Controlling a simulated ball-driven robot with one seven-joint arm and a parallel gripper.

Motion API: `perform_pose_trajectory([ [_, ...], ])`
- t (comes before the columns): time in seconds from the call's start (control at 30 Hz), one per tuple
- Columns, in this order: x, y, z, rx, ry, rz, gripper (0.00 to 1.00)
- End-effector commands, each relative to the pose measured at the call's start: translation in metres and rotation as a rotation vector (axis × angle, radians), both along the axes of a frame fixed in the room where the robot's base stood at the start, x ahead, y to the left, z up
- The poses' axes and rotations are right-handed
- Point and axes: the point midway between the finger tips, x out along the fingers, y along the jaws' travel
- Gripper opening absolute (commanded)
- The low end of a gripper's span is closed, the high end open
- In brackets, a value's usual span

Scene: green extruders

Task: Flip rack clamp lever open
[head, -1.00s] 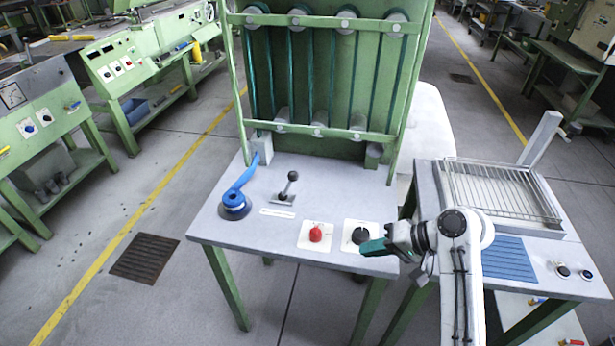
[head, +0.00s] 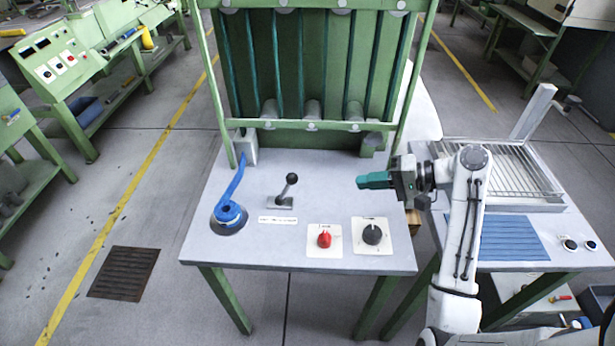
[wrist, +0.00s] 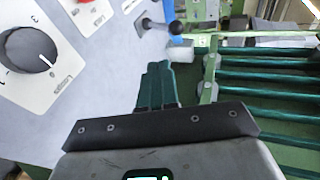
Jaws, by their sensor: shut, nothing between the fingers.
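A black ball-topped lever (head: 288,186) stands tilted on a small grey plate in the middle of the grey table. A blue lever (head: 234,188) runs from a round blue hub to a pale block (head: 245,148) at the rack's left foot. I cannot tell from the tiny labels which is the rack clamp lever. My gripper (head: 360,182) has teal fingers, shut and empty, above the table's right part, pointing left and clear of both levers. In the wrist view the shut fingers (wrist: 158,68) point towards the pale block (wrist: 181,53) and part of the blue lever (wrist: 177,28).
A red knob (head: 324,238) and a black dial (head: 372,235) sit on white plates near the front edge. The green rack (head: 310,127) with tubes rises at the back. A side table with a wire grid (head: 490,170) stands right.

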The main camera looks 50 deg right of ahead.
Motion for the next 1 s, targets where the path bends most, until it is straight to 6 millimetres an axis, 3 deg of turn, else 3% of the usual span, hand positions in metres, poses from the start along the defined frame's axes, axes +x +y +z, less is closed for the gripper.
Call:
perform_pose_trajectory([
  [0.27, 0.010, 0.006, -0.005, 0.001, 0.001, 0.004, 0.00],
  [0.77, 0.086, 0.045, -0.039, 0.000, 0.002, 0.004, 0.00],
  [1.0, 0.112, 0.057, -0.031, -0.002, 0.001, 0.003, 0.00],
])
